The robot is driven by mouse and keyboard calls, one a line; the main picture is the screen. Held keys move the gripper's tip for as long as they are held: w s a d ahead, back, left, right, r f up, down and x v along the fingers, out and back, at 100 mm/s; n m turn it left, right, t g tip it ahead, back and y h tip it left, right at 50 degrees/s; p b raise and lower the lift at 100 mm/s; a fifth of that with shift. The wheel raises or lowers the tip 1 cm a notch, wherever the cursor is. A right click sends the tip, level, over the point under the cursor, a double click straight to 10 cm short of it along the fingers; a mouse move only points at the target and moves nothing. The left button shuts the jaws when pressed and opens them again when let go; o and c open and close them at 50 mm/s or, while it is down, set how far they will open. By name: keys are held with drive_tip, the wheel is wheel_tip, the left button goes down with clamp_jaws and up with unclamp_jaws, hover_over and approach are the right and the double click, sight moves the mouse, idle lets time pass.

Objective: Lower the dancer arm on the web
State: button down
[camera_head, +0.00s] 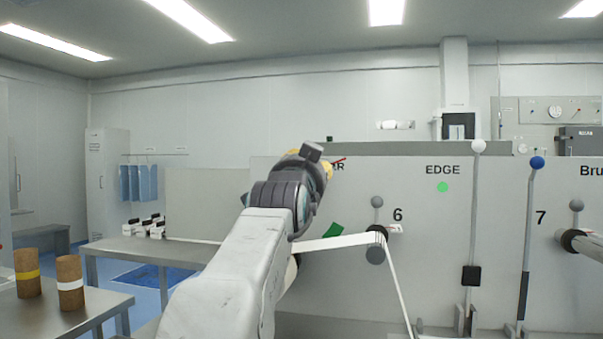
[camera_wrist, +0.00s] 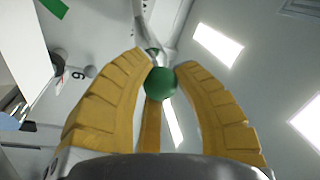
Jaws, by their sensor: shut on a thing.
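My gripper (camera_wrist: 161,70) has its yellow fingers closed around a green ball knob (camera_wrist: 160,84) in the wrist view. The knob is at the end of a pale metal lever (camera_wrist: 158,28), which looks like the dancer arm. In the head view my arm hides the knob and most of the gripper; only bits of yellow finger (camera_head: 328,170) show in front of the panel. The white web (camera_head: 340,242) runs from behind my arm to a dark roller (camera_head: 376,254) beside the number 6, then slants down to the right.
Right of the web, a white-knobbed lever (camera_head: 475,220) and a blue-knobbed lever (camera_head: 531,220) stand upright before the grey panel (camera_head: 420,285). A green light (camera_head: 442,187) shows under EDGE. At the left, two brown cores (camera_head: 28,275) stand on a metal table (camera_head: 90,308).

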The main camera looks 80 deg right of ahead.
drive_tip(key=shift+s+f+m+b, duration=0.15)
drive_tip(key=shift+f+m+b, duration=0.3)
drive_tip(key=shift+f, duration=0.15)
drive_tip(key=shift+s+f+m+b, duration=0.15)
drive_tip(key=shift+f+m+b, duration=0.3)
drive_tip(key=shift+f, duration=0.1)
drive_tip(key=c, duration=1.1)
unclamp_jaws()
drive_tip(key=shift+w, duration=0.1)
drive_tip(key=shift+c, duration=0.2)
drive_tip(key=shift+o, duration=1.1)
drive_tip(key=shift+a, duration=0.1)
drive_tip(key=w+v, duration=0.1)
drive_tip(key=v, duration=1)
drive_tip(key=shift+s+a, duration=0.4)
drive_tip(key=shift+f, duration=0.1)
drive_tip(key=shift+c, duration=0.3)
